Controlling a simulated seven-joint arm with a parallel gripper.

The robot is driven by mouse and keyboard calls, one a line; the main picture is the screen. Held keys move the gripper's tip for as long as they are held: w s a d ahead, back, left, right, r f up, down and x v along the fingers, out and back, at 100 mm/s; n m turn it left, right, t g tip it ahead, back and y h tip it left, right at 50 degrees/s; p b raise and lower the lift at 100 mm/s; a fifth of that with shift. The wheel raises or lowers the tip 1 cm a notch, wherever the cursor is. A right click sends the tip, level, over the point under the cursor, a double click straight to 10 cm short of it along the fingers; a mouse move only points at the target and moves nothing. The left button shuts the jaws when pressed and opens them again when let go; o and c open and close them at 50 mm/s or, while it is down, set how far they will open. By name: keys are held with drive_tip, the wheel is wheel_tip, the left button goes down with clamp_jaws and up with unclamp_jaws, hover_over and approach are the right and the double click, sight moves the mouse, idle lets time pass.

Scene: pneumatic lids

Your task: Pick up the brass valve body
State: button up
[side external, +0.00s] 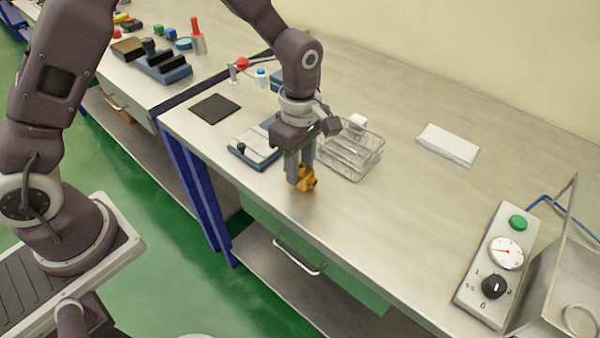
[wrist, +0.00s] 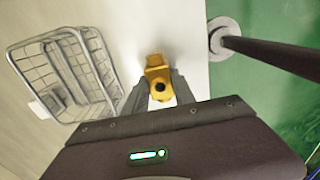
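The brass valve body (side external: 308,181) is a small gold-coloured fitting near the front edge of the steel bench. My gripper (side external: 300,176) points down over it, with its grey fingers apart on either side of the valve body. In the wrist view, the valve body (wrist: 157,67) shows between and just beyond the fingertips (wrist: 159,84), with a dark round hole facing the camera. The fingers look very close to its sides, but I cannot tell whether they press on it. Part of the valve body is hidden by a finger in the side view.
A clear wire-like basket (side external: 375,160) stands just behind my gripper. A white folded cloth (side external: 448,145) and a control panel (side external: 492,265) are to the right. The bench between is clear.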

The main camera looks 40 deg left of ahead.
clamp_jaws()
